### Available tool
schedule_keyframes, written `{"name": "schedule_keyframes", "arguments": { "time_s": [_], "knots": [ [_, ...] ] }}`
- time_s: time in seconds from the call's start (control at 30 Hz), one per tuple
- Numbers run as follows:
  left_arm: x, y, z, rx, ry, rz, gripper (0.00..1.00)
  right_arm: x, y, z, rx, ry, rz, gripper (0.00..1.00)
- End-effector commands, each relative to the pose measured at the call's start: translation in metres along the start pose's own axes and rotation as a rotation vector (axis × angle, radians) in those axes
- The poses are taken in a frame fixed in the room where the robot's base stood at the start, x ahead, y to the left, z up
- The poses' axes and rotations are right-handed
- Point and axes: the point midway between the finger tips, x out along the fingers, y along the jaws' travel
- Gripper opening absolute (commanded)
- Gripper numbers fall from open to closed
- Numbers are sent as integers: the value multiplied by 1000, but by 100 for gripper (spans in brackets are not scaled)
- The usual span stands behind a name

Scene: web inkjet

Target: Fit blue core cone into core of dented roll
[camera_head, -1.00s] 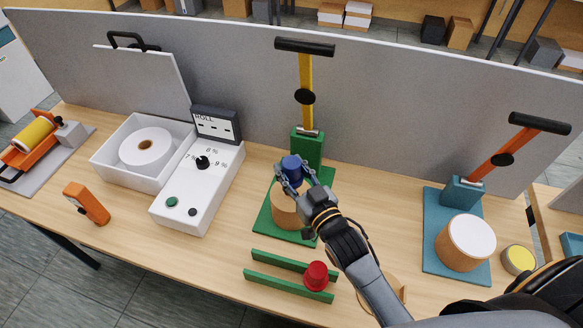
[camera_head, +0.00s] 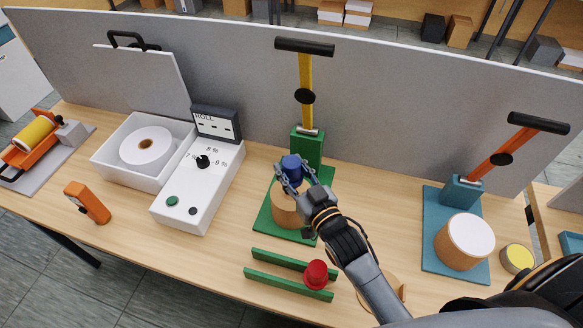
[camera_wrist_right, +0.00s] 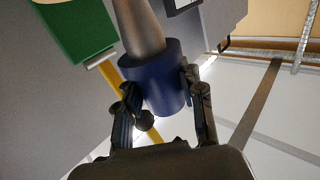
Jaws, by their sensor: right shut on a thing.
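My right gripper (camera_head: 296,180) is shut on the blue core cone (camera_head: 291,167), above a tan roll (camera_head: 287,208) on the green press base (camera_head: 264,228). In the right wrist view the blue core cone (camera_wrist_right: 154,78) sits between the two fingers (camera_wrist_right: 163,100), and a grey tapered part extends from it. The roll's top is largely hidden by the gripper and cone, so I cannot tell its dent or whether the cone touches it. My left gripper is not in view.
A green post with a yellow lever (camera_head: 305,75) stands behind the roll. A red cone (camera_head: 316,274) sits at green rails (camera_head: 285,285) in front. A teal press (camera_head: 440,245) with a white-topped roll (camera_head: 465,241) stands right. A control box (camera_head: 197,185) and white tray (camera_head: 115,170) stand left.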

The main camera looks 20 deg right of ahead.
Motion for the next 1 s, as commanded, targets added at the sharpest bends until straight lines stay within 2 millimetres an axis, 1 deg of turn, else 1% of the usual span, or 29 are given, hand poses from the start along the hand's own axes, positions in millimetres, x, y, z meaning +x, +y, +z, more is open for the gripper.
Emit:
{"name": "schedule_keyframes", "arguments": {
  "time_s": [0.3, 0.6, 1.0],
  "knots": [
    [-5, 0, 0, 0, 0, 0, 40, 0, 0, -2, 1, 3, 0, 2],
    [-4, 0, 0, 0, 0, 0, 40, 0, 0, -1, 0, 2, 0, 2],
    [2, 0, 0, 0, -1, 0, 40, 0, 0, 8, 0, 1, 0, 2]
  ]
}}
